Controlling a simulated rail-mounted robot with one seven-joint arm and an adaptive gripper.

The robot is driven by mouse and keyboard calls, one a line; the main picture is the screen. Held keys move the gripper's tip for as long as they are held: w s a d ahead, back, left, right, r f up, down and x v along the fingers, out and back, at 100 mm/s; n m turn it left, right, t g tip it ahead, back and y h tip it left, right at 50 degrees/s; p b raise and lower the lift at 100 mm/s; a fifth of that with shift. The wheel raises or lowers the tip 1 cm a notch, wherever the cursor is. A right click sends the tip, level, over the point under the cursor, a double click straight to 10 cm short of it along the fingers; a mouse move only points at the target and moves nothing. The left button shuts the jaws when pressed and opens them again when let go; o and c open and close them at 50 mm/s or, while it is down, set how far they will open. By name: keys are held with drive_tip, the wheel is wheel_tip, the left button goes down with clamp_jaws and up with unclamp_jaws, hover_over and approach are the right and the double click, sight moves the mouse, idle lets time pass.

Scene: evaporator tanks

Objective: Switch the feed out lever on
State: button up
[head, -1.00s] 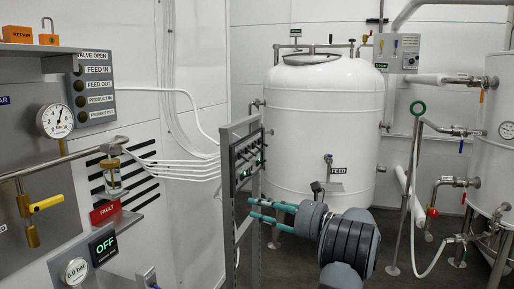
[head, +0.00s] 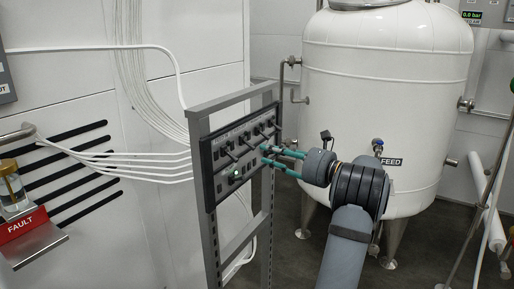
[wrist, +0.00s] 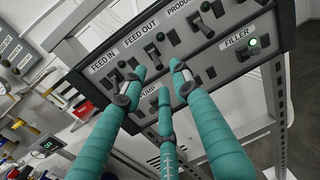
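In the wrist view, the feed out lever (wrist: 156,58) is a short dark toggle below the FEED OUT label (wrist: 141,31). The feed in lever (wrist: 115,75) is to its left. My gripper (wrist: 161,76) has three teal fingers spread apart with nothing between them. Its fingertips are close in front of the panel, just below the feed out lever in the picture; contact cannot be told. In the head view, my gripper (head: 265,155) reaches the panel's right side.
A lit green FILLER light (wrist: 253,42) and other levers share the panel. A large white feed tank (head: 375,110) stands behind my arm. White cables run from the wall towards the panel frame. A red FAULT sign (head: 22,224) is at the left.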

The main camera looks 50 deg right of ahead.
sight(254, 148)
drive_tip(key=w, duration=0.5)
drive_tip(key=shift+a+r+p, duration=0.2)
drive_tip(key=shift+a+p, duration=0.1)
drive_tip(key=shift+p, duration=0.1)
drive_tip(key=shift+w+d+f, duration=0.1)
drive_tip(key=shift+w, duration=0.2)
drive_tip(key=c, duration=0.3)
drive_tip(key=c, duration=0.4)
drive_tip(key=shift+s, duration=0.1)
clamp_jaws()
